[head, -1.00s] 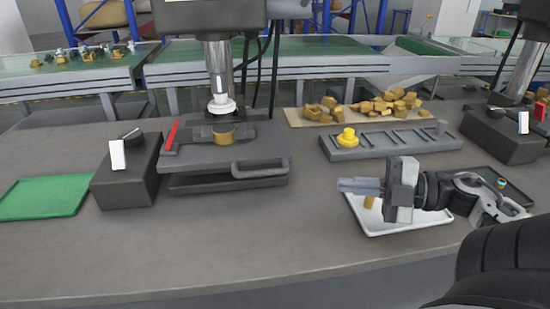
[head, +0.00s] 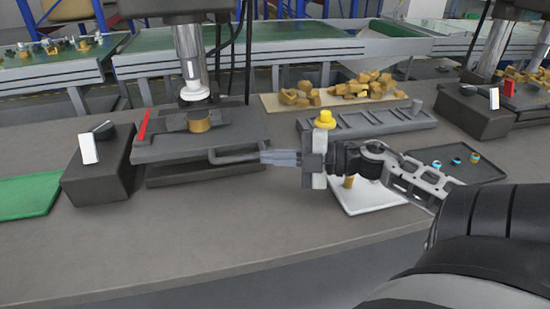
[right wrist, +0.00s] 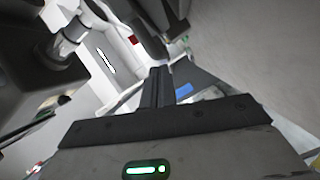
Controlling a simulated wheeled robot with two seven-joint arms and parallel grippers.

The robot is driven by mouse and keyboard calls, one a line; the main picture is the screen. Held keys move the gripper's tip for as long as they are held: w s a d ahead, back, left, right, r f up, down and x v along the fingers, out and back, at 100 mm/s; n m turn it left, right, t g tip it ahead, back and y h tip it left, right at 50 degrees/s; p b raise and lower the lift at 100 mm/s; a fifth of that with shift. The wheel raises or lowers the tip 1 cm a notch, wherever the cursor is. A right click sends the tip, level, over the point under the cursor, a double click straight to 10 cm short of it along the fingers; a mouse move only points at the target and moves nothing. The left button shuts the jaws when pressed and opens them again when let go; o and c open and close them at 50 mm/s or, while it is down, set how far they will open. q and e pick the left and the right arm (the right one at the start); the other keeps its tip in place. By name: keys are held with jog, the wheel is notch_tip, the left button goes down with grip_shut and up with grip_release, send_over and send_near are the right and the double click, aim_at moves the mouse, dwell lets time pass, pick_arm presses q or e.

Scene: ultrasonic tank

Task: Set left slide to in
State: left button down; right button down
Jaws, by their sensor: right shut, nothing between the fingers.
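The left slide (head: 175,149) is a dark flat plate under the left press, with a loop handle (head: 232,160) at its front right. A brass round piece (head: 200,124) sits on it, below the press's white ram tip (head: 194,91). My right gripper (head: 266,157) comes in from the right with its fingers shut and empty. Its tips are at the right end of the handle; I cannot tell whether they touch. In the right wrist view the closed fingers (right wrist: 157,85) point ahead. My left gripper is not in view.
A dark control box (head: 97,172) with a white switch stands left of the slide, beside a green tray (head: 28,195). The front counter is clear.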

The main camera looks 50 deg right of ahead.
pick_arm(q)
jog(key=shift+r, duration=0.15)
pick_arm(e)
jog(key=shift+w, duration=0.1)
pick_arm(q)
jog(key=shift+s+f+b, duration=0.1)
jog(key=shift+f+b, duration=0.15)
jog(key=shift+b, duration=0.3)
pick_arm(e)
jog(key=w+d, duration=0.2)
jog(key=w, duration=0.1)
jog(key=shift+w+d+r, duration=0.1)
jog(key=shift+w+d, duration=0.2)
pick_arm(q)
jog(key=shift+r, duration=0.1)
pick_arm(e)
jog(key=shift+r, duration=0.1)
